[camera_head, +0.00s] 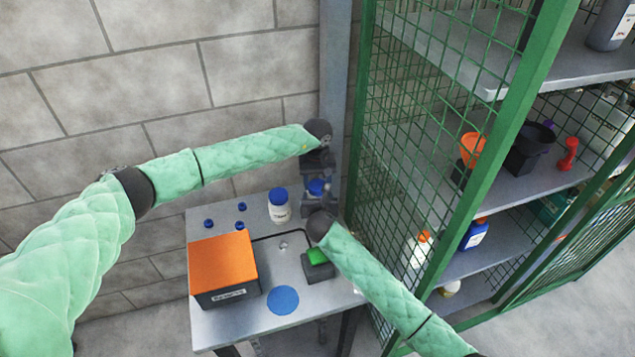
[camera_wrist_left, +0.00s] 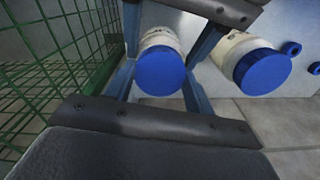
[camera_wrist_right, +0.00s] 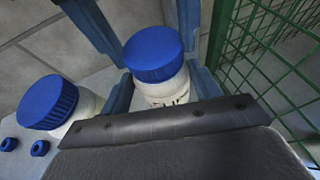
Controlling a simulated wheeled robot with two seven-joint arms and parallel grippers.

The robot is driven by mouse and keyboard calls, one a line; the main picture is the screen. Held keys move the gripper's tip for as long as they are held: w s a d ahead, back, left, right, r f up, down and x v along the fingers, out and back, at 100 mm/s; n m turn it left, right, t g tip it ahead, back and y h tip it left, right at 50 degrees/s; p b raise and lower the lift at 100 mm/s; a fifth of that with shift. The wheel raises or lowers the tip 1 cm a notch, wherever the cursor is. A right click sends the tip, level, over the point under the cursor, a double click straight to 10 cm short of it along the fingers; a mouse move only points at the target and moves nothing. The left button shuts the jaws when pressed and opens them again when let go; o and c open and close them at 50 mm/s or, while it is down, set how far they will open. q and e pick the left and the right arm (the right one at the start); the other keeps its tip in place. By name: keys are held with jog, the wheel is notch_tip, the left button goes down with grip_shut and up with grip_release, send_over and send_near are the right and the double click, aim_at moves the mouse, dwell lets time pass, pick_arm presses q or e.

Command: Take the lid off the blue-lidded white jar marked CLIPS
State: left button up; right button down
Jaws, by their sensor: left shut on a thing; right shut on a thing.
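A white jar with a blue ribbed lid (camera_head: 316,187) is between my two grippers at the back right of the table. Its label shows only in part in the right wrist view (camera_wrist_right: 158,88) and I cannot read it. The blue lid (camera_wrist_left: 161,73) sits on the jar. My left gripper (camera_wrist_left: 160,90) is shut with its fingers on either side of the lid. My right gripper (camera_wrist_right: 165,90) is shut with its fingers on either side of the white body. In the head view, the grippers partly hide the jar.
A second blue-lidded white jar (camera_head: 279,212) stands close by on the left. A green mesh cage (camera_head: 400,150) is close on the right.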

pick_arm(q)
jog(key=n, duration=0.7)
pick_arm(e)
jog(key=shift+f, duration=0.2)
pick_arm(q)
jog(key=n, duration=1.2)
jog(key=shift+n, duration=0.3)
jog(key=n, duration=1.4)
jog(key=shift+r, duration=0.1)
jog(key=n, duration=0.7)
jog(key=shift+n, duration=0.4)
jog(key=shift+r, duration=0.3)
